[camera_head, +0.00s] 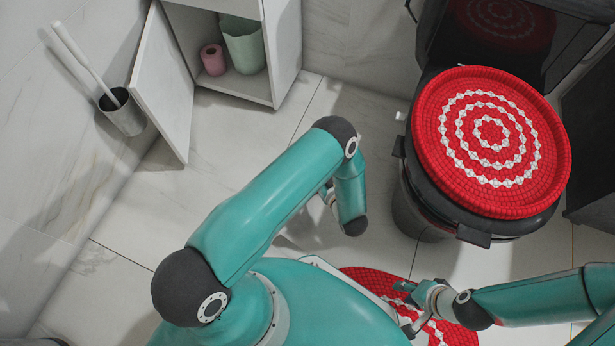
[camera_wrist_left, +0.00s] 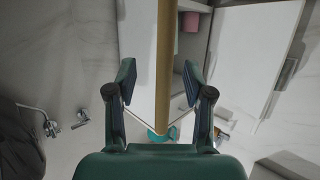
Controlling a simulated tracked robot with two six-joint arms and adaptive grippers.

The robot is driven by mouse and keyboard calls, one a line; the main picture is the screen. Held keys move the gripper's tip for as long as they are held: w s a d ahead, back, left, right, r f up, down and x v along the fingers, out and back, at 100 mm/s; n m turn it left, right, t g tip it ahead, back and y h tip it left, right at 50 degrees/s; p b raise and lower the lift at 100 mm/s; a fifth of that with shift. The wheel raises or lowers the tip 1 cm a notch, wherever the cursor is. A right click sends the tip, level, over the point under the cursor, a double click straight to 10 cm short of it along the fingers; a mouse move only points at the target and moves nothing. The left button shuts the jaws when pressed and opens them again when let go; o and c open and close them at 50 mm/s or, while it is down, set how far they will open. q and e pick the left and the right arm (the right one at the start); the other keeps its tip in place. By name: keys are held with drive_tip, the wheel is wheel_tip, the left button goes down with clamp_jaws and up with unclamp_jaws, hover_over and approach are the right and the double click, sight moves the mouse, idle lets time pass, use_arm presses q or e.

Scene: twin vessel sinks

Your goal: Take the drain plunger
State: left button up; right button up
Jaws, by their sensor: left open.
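In the left wrist view a straight yellow-brown rod (camera_wrist_left: 164,60), which looks like the plunger's handle, runs from the top edge down between the fingers of my left gripper (camera_wrist_left: 158,92). The fingers are open and spread, one on each side of the rod, with gaps showing. I cannot tell how near the rod is in depth. A plunger head cannot be made out. In the head view my left arm's own links largely hide the left gripper, and no plunger can be made out. My right gripper (camera_head: 408,307) is open and empty above the red mat.
A black toilet with a round red-and-white cover (camera_head: 492,140) stands at right. A white cabinet (camera_head: 287,45) with an open door (camera_head: 163,85) holds a pink roll (camera_head: 213,59) and a green bin (camera_head: 246,48). A brush holder (camera_head: 122,112) is at left. A red patterned mat (camera_head: 372,280) lies on the floor.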

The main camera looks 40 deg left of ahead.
use_arm(q)
drive_tip(key=b+x, duration=0.1)
drive_tip(key=x, duration=0.1)
drive_tip(key=b+x, duration=0.1)
drive_tip(key=x, duration=0.1)
drive_tip(key=shift+s+a+b, duration=0.15)
drive_tip(key=shift+a+b, duration=0.25)
drive_tip(key=shift+a, duration=0.1)
drive_tip(key=shift+w+a, duration=0.25)
drive_tip(key=shift+a, duration=0.1)
clamp_jaws()
